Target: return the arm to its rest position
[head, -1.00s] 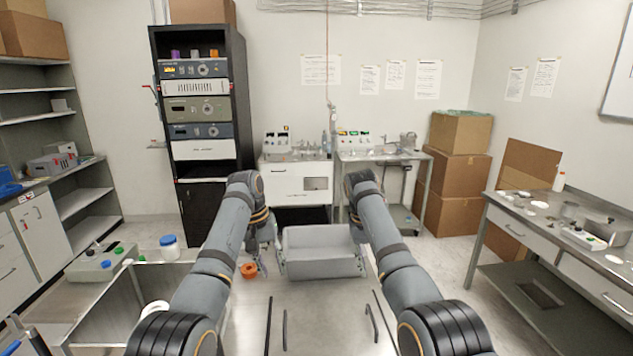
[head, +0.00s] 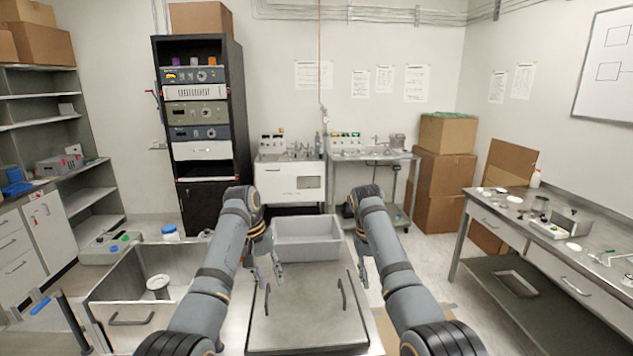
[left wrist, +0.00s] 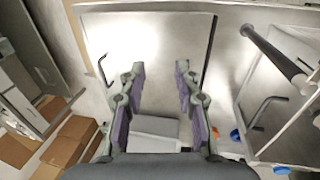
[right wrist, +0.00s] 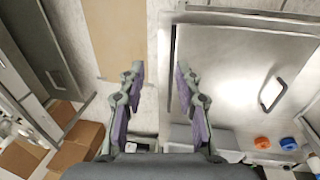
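My left gripper (head: 270,270) hangs empty over the left part of the steel surface in front of me. In the left wrist view its two purple-padded fingers (left wrist: 160,70) are open, with bare metal between them. My right gripper (head: 364,265) hangs by the right edge of that surface. In the right wrist view its fingers (right wrist: 159,70) are also spread and empty, over the floor beside the edge. Both arms reach forward, roughly side by side. A grey bin (head: 307,250) stands at the far end of the surface, between and beyond the grippers.
The steel surface (head: 305,310) has two dark handles and is otherwise clear. An open steel basin (head: 120,290) is at left. A black equipment rack (head: 240,130) and a white cabinet (head: 290,182) stand behind. A steel workbench (head: 490,222) is at right, with floor before it.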

